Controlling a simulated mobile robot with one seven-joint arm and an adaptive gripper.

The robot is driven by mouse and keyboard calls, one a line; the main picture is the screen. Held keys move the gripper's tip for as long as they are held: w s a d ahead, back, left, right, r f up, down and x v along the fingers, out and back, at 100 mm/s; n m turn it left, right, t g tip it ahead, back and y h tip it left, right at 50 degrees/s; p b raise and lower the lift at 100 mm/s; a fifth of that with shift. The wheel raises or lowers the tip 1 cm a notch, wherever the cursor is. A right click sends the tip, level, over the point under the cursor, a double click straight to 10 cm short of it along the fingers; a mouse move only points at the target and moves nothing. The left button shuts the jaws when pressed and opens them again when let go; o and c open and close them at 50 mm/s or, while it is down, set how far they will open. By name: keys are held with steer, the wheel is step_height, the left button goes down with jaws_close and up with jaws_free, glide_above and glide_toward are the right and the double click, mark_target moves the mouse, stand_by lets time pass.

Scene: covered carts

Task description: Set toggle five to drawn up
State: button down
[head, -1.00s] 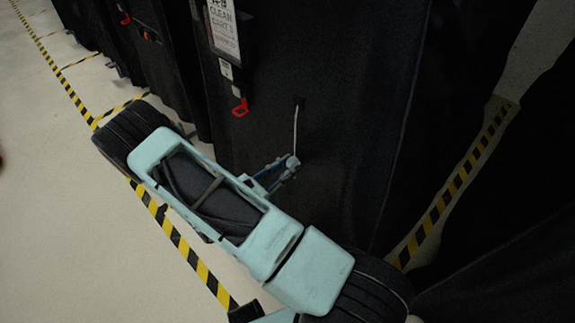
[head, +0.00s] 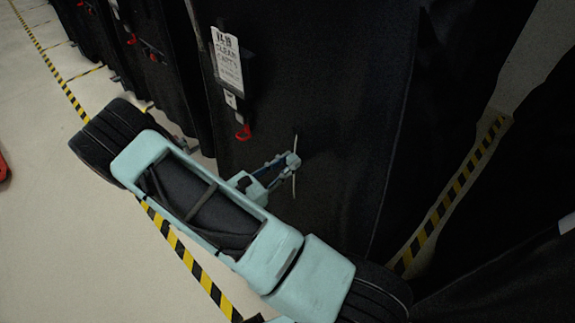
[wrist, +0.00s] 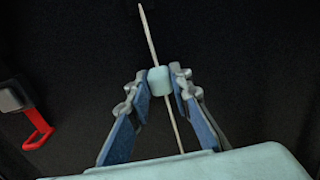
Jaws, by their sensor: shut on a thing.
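A thin pale cord (wrist: 149,38) hangs on a black cart cover. In the wrist view a small light teal toggle (wrist: 159,80) sits on this cord between my fingertips. My gripper (head: 290,162) is shut on the toggle, one finger on each side. The cord runs on above and below the toggle, slightly tilted in the wrist view. In the head view the toggle is small and partly merged with my fingers. No number for the toggle can be read.
The black cover (head: 335,110) fills the space behind my gripper. A white label (head: 227,58) and a red hook (head: 243,132) are to its left. More covered carts stand at the far left. Yellow-black floor tape (head: 180,247) borders open pale floor.

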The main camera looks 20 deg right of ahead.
steer(key=c, duration=1.7)
jaws_free()
steer(key=shift+a, duration=0.1)
steer(key=v, duration=1.2)
